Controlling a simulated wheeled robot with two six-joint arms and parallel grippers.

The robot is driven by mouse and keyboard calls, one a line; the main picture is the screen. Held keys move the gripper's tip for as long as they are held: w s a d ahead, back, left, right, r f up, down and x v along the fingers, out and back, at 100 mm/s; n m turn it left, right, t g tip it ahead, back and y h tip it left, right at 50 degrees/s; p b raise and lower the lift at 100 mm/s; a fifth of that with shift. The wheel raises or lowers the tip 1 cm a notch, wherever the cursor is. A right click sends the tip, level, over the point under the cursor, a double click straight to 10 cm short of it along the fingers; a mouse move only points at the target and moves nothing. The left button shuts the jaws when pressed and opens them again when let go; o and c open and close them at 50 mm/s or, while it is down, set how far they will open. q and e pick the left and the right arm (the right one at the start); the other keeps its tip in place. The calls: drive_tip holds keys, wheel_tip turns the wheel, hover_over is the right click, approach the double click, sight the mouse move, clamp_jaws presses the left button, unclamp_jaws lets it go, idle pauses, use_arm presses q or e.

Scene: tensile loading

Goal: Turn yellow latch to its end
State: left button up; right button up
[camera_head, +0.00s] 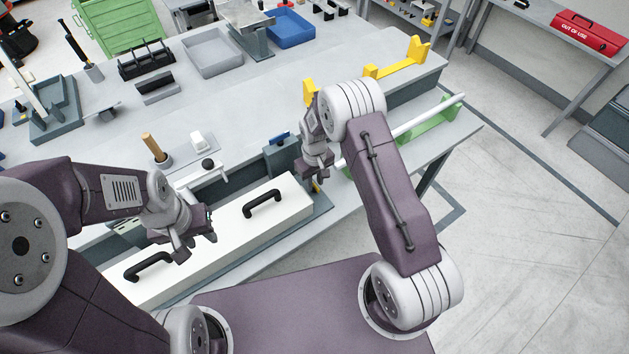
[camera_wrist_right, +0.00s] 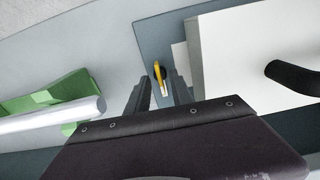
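The yellow latch (camera_wrist_right: 158,72) is a small upright-looking yellow piece on a dark grey plate, beside the white box. In the head view only a bit of it (camera_head: 315,186) shows below my right gripper (camera_head: 316,174). In the right wrist view, my right gripper (camera_wrist_right: 160,92) is open, with its two dark fingers on either side of the line to the latch. I cannot tell whether they touch it. My left gripper (camera_head: 196,246) appears open and empty above the white box (camera_head: 215,240), between its two black handles.
A light rod (camera_head: 430,115) rests on green supports (camera_head: 438,120) at the right; it also shows in the wrist view. A yellow bracket (camera_head: 400,65) lies on the bench behind. A wooden-handled tool (camera_head: 152,146) stands behind the white box.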

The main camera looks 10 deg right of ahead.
wheel_tip(320, 180, up, 9)
drive_tip(key=b, duration=0.1)
idle(0.6)
wheel_tip(320, 180, up, 4)
drive_tip(key=t, duration=0.1)
hover_over(314, 184)
drive_tip(key=w+d, duration=0.1)
drive_tip(key=s+d+r+m, duration=0.1)
drive_tip(key=s+d+r, duration=0.1)
drive_tip(key=s+r, duration=0.35)
drive_tip(key=s+d+f+m, duration=0.1)
drive_tip(key=s+f+m, duration=0.2)
drive_tip(key=s, duration=1.1)
drive_tip(key=shift+d+f, duration=0.15)
drive_tip(key=shift+d, duration=0.15)
drive_tip(key=shift+s, duration=0.2)
drive_tip(key=shift+w, duration=0.15)
